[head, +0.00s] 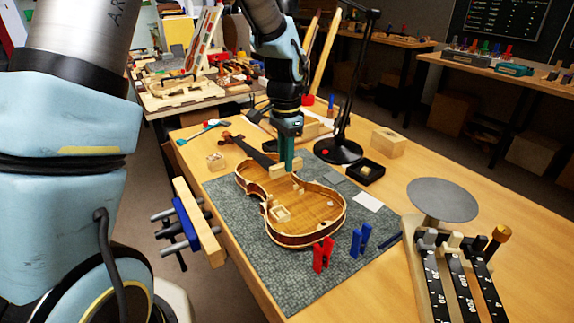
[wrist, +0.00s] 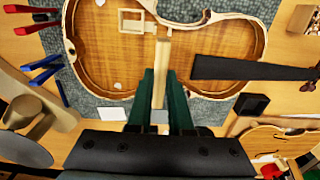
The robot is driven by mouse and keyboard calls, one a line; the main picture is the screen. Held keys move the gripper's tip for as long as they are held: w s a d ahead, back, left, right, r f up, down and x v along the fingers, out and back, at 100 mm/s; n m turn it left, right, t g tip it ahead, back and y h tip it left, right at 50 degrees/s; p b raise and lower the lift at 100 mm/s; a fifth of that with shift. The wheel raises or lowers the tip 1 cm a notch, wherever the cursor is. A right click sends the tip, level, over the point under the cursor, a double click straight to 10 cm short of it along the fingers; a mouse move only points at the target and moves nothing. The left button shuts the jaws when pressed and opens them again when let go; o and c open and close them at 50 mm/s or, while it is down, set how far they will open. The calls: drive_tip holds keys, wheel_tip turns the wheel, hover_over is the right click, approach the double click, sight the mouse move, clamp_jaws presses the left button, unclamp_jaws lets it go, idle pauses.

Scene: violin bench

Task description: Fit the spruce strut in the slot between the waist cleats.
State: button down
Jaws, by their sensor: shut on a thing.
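The open violin body (head: 322,222) lies on a grey mat with its neck toward the back left; it also fills the top of the wrist view (wrist: 215,40). My gripper (head: 286,168) is over the neck end of the body. A pale frame-like piece with an opening (wrist: 131,13), perhaps the waist cleats, sits inside the body and shows in the head view (head: 279,205). The strut is apart from it. I cannot tell the strut's height.
Red clamps (head: 323,254) and blue clamps (head: 360,239) stand at the mat's front edge. A black tray (head: 371,173), a lamp base (head: 338,152) and a wooden block (head: 387,143) are to the right. A vise (head: 188,221) is at the bench's left edge. A round grey disc (head: 443,200) is at right.

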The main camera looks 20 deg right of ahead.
drive_tip(key=shift+f, duration=0.25)
drive_tip(key=shift+f+b, duration=1.5)
drive_tip(key=shift+f+b, duration=1.25)
drive_tip(key=shift+f, duration=1)
drive_tip(key=shift+c, duration=2.2)
unclamp_jaws()
drive_tip(key=shift+r, duration=0.15)
